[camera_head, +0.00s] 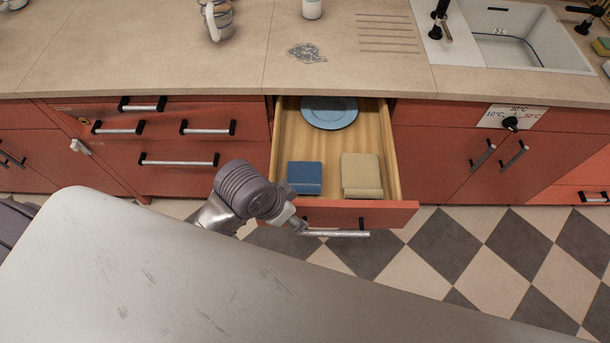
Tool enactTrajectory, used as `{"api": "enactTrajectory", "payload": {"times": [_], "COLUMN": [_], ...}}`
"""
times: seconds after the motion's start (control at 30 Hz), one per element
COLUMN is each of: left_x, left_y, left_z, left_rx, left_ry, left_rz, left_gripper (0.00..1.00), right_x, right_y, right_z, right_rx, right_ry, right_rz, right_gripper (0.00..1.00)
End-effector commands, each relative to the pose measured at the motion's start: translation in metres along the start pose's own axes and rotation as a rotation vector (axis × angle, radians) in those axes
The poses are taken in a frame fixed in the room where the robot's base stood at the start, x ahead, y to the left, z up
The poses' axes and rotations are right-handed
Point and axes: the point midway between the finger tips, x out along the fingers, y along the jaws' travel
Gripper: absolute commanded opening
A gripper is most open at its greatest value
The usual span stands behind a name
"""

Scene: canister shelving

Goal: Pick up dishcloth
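The drawer (284,150) stands open in the red cabinet front. Two folded cloth-like items lie near its front: a blue one (304,178) on the left and a beige one (361,175) on the right. I cannot tell which of them is the dishcloth. My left gripper (298,226) is at the left end of the drawer's metal handle (340,233), in front of and below the blue item. It is small and partly hidden by my arm, so I cannot tell whether its fingers are shut or grip the handle.
A blue plate (329,112) lies at the back of the drawer, under the countertop edge. Checkered floor (480,260) is clear at the right.

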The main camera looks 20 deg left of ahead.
Motion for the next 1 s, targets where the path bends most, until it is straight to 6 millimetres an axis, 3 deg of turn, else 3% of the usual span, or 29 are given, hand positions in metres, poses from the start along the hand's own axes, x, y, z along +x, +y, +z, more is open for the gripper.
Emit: {"api": "enactTrajectory", "payload": {"times": [0.3, 0.53, 0.7, 0.8, 1.0], "left_x": [0.015, 0.013, 0.004, 0.002, 0.030], "left_y": [0.001, -0.041, -0.072, -0.079, -0.081], "left_z": [-0.056, -0.092, -0.103, -0.104, -0.092], "left_rx": [0.325, 0.614, 0.691, 0.704, 0.705], "left_ry": [-0.059, -0.237, -0.332, -0.354, -0.361], "left_rz": [0.075, 0.085, 0.079, 0.079, 0.083], "left_gripper": [0.56, 0.56, 0.56, 0.56, 0.56], "right_x": [0.000, 0.000, 0.000, 0.000, -0.004], "right_y": [0.000, 0.000, -0.001, -0.002, -0.005], "right_z": [0.000, 0.000, 0.000, -0.001, -0.002], "right_rx": [0.000, 0.000, 0.000, 0.001, 0.002], "right_ry": [0.000, 0.000, 0.000, 0.001, 0.001], "right_rz": [0.000, 0.000, -0.001, -0.003, -0.006], "right_gripper": [0.43, 0.43, 0.43, 0.43, 0.43]}}
